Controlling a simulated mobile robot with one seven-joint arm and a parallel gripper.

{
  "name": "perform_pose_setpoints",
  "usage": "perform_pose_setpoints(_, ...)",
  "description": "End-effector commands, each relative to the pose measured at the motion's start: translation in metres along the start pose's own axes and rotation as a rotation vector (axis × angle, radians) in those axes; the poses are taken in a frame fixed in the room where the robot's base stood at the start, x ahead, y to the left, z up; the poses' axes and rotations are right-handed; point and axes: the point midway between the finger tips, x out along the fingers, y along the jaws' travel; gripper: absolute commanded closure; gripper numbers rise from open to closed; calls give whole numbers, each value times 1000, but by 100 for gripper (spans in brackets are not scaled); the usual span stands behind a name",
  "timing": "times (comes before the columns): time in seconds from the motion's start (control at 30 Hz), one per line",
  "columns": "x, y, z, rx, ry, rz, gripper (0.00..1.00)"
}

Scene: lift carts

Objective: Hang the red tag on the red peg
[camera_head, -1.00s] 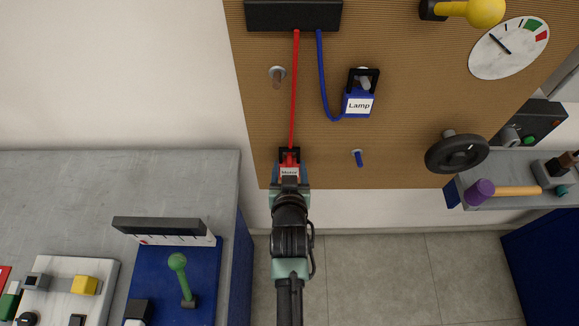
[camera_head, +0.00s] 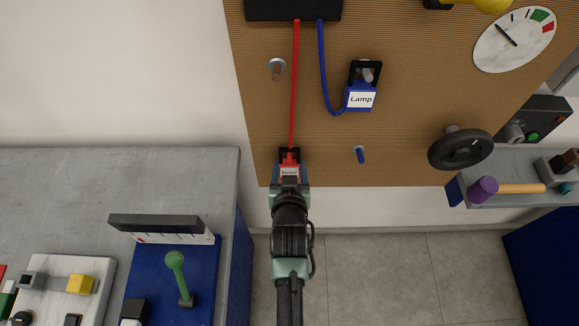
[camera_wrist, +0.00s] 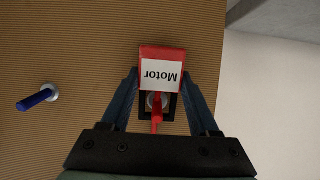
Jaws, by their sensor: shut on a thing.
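The red tag (camera_head: 289,173), labelled Motor, is held in my gripper (camera_head: 290,180) at the lower left of the pegboard. In the wrist view the tag (camera_wrist: 161,52) is upside down between my gripper's fingers (camera_wrist: 161,84). Its black loop (camera_wrist: 172,114) lies in front of a round pale mount (camera_wrist: 152,101) on the board. A red piece crosses the loop; I cannot tell cord from peg there. The red peg is not clearly visible, and I cannot tell whether the loop is around it. A red cord (camera_head: 295,90) runs from the tag up to a black box.
A blue peg (camera_head: 360,155) sticks out to the right of the tag. The blue Lamp tag (camera_head: 360,97) hangs on a grey peg above it. A bare brownish peg (camera_head: 277,70) is at upper left. A black handwheel (camera_head: 461,149) is farther right. A grey bench (camera_head: 120,180) stands left.

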Motion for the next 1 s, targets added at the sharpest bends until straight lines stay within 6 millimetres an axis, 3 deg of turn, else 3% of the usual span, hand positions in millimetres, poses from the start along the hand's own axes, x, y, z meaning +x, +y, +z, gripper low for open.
perform_pose_setpoints(0.07, 0, 0, 0, 0, 1, 0, 94)
perform_pose_setpoints(0.1, 0, 0, 0, 0, 1, 0, 35)
perform_pose_setpoints(0.27, 0, 0, 0, 0, 1, 0, 6)
perform_pose_setpoints(0.67, -4, 0, 1, 0, -1, 0, 4)
perform_pose_setpoints(1.0, -48, 0, 2, 0, 0, 0, 4)
